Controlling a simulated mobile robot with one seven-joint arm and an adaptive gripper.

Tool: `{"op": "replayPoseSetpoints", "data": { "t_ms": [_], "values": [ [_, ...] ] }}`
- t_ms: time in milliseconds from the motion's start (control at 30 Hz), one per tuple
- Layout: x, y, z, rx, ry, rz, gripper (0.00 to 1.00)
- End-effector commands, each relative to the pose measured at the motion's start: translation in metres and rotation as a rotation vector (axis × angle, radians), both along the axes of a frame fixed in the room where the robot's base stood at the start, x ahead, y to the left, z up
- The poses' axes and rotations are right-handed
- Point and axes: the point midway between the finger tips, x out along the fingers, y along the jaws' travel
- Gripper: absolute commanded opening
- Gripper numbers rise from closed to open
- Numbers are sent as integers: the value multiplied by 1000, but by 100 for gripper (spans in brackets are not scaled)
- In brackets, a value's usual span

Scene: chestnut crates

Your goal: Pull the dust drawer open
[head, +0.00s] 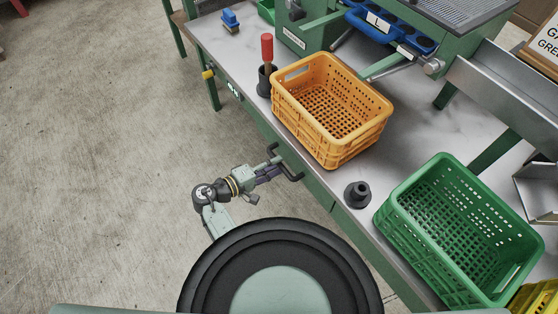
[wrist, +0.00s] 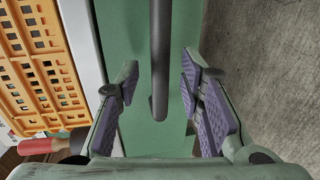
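The dust drawer (wrist: 128,30) has a green front below the worktop edge, and it fills the middle of the wrist view. Its dark bar handle (wrist: 160,60) runs lengthwise down the wrist view. The handle (head: 291,172) also shows in the head view, under the bench edge by the orange crate. Gaps show between both pads and the bar. In the head view my gripper (head: 277,170) is at the handle. I cannot tell whether the drawer is slightly out.
On the worktop (head: 235,57) stand an orange crate (head: 300,119), a green crate (head: 395,222), a red-handled tool (head: 267,48) in a dark holder and a small black piece (head: 357,195). The concrete floor (head: 90,150) left of the bench is clear.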

Motion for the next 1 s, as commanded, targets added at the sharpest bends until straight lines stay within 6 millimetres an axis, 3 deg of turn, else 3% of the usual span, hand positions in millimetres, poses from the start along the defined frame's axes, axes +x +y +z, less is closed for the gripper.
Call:
{"op": "replayPoseSetpoints", "data": {
  "t_ms": [200,533,1000],
  "values": [
    [13,-17,-4,0,1,1,35],
    [15,-20,-5,0,0,1,35],
    [15,-19,-5,0,0,1,3]
  ]
}}
